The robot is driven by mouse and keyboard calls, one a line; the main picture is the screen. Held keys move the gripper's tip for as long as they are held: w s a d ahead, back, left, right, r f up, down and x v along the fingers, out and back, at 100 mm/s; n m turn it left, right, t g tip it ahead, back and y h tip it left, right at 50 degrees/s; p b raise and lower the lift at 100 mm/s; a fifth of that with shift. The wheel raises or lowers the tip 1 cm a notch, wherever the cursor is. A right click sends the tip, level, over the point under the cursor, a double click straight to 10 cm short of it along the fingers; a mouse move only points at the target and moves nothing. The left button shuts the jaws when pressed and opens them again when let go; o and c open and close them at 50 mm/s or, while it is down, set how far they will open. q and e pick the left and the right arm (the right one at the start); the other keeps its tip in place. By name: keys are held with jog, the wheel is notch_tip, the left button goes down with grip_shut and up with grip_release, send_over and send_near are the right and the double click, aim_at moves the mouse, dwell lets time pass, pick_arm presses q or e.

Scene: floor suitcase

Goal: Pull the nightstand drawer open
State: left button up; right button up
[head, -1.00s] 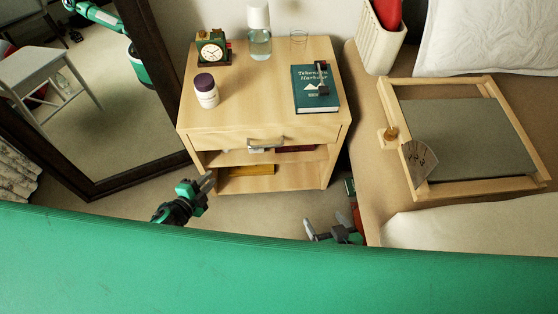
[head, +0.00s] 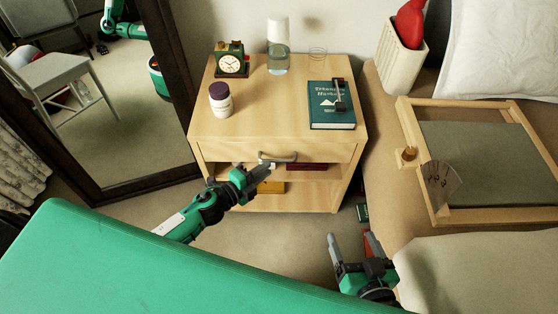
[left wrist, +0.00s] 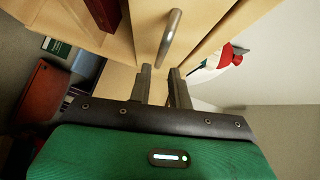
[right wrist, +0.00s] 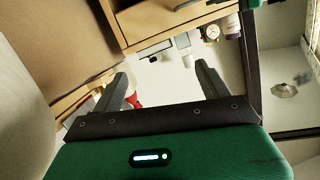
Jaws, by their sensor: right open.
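The wooden nightstand (head: 200,125) stands against the wall. Its drawer (head: 335,152) looks shut and has a grey metal bar handle (head: 278,157). My left gripper (head: 264,173) is just below and in front of the handle. In the left wrist view my left gripper (left wrist: 162,80) shows two fingers apart with nothing between them, and the handle (left wrist: 170,36) lies just beyond their tips. I cannot tell whether they touch it. My right gripper (head: 349,240) is open and empty, low in front of the nightstand's right side; it also shows in the right wrist view (right wrist: 160,72).
A clock (head: 231,62), a pill bottle (head: 220,99), a clear bottle (head: 278,58) and a teal book (head: 331,106) stand or lie on the nightstand. A framed mirror (head: 150,177) is at left. A bed with a wooden tray (head: 436,207) is at right.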

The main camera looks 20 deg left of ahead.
aim_at(279, 161)
pick_arm(q)
jog(key=x, duration=0.6)
jog(key=shift+w+f, duration=0.1)
jog(key=shift+w, duration=0.2)
jog(key=shift+d, duration=0.1)
grip_shut()
pick_arm(e)
jog(key=shift+w+d+r+t, duration=0.25)
jog(key=shift+w+r+t, duration=0.6)
jog(key=shift+r, duration=0.35)
